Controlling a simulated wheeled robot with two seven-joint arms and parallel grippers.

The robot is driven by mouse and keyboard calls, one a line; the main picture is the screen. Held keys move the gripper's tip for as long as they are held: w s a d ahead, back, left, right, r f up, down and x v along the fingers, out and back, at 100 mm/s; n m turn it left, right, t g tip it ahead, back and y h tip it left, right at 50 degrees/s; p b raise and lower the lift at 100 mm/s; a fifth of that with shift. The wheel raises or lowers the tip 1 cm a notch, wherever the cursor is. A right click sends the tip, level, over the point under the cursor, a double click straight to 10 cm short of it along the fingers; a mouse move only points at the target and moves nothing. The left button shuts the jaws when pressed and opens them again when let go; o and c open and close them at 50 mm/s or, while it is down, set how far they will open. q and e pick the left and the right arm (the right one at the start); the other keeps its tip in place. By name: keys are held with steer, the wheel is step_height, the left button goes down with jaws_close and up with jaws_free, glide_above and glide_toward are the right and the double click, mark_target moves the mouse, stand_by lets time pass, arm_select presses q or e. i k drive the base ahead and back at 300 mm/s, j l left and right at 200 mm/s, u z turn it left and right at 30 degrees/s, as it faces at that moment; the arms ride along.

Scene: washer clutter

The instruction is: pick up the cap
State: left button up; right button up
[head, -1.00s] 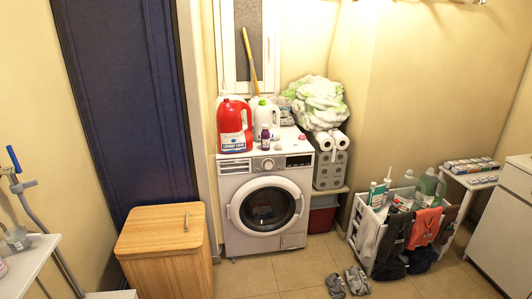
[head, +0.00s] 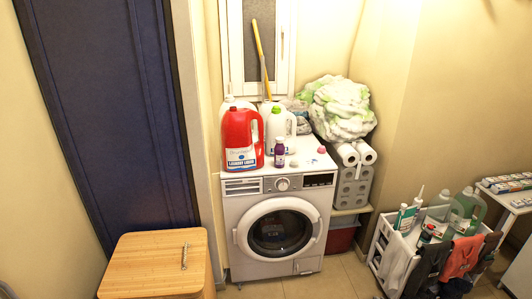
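The washing machine (head: 276,228) stands against the wall in the middle of the head view. On its top, a small pink-red round piece (head: 322,149) lies near the back right. A small pale piece (head: 294,163) lies on the top in front of it, right of a small purple bottle (head: 279,153). Either small piece could be the cap; they are too small to tell. Neither of my grippers is in view.
A red detergent jug (head: 240,138) and a white jug with a green lid (head: 278,122) stand on the washer's left half. Paper rolls (head: 353,178) and a bundle of cloth (head: 341,107) are to the right. A wooden hamper (head: 155,262) and a white crate (head: 387,236) flank the floor before the washer.

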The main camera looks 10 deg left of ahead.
mark_target(294, 164)
steer(key=i+j+z, duration=0.1)
steer(key=i+z, duration=0.15)
steer(key=i, duration=1.05)
